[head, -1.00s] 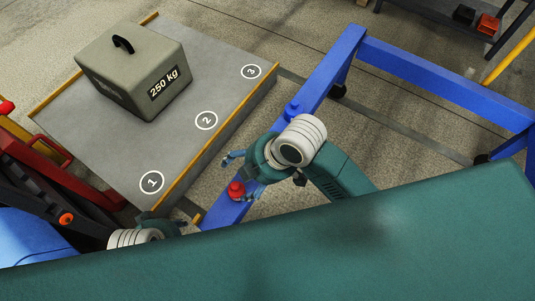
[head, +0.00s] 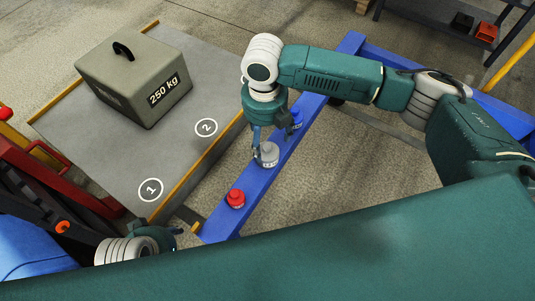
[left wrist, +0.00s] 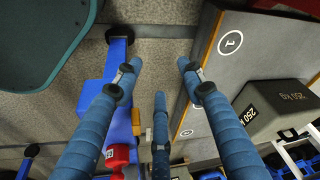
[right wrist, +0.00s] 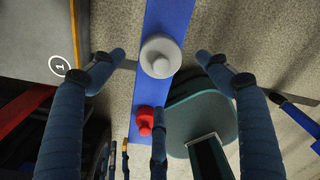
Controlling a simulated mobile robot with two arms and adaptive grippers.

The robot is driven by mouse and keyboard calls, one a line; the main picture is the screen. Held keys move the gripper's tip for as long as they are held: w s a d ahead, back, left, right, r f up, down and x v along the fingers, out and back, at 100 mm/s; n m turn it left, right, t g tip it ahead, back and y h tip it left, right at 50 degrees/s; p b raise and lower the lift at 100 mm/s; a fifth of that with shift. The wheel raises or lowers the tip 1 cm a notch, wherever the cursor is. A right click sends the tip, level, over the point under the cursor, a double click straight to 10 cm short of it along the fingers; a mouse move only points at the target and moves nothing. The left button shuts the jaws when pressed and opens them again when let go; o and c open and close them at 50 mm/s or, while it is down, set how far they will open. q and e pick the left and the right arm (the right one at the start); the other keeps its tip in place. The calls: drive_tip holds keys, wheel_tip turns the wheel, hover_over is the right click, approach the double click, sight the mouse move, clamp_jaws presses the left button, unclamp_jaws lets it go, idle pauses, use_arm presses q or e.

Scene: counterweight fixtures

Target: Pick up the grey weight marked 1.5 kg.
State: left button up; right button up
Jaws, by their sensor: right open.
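The grey weight (head: 268,154), a short cylinder with a knob, stands upright on the blue beam (head: 252,180); its marking is too small to read. In the right wrist view the grey weight (right wrist: 160,58) lies between the spread fingers of my right gripper (right wrist: 160,62). My right gripper (head: 271,139) is open just above and around it in the head view; I cannot tell if a finger touches. My left gripper (left wrist: 158,68) is open and empty, away from the weight at the lower left of the head view.
A large 250 kg block (head: 130,75) sits on the grey platform (head: 185,165) at left. A red-and-black machine (head: 50,180) stands beside it.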

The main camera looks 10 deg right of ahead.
sight(267, 146)
wheel_tip(267, 146, down, 4)
drive_tip(key=shift+r+b, duration=0.1)
drive_tip(key=shift+b, duration=0.25)
drive_tip(key=shift+d+f, duration=0.1)
drive_tip(key=shift+f, duration=0.25)
wheel_tip(267, 146, down, 4)
drive_tip(key=shift+d+f+b, duration=0.15)
drive_tip(key=shift+b, duration=0.75)
clamp_jaws()
use_arm(q)
drive_tip(key=v, duration=0.2)
drive_tip(key=shift+s+a+r, duration=0.1)
drive_tip(key=shift+s+r, duration=0.1)
drive_tip(key=shift+r, duration=0.05)
use_arm(e)
drive_tip(key=shift+w+r, duration=0.15)
drive_tip(key=shift+r, duration=0.05)
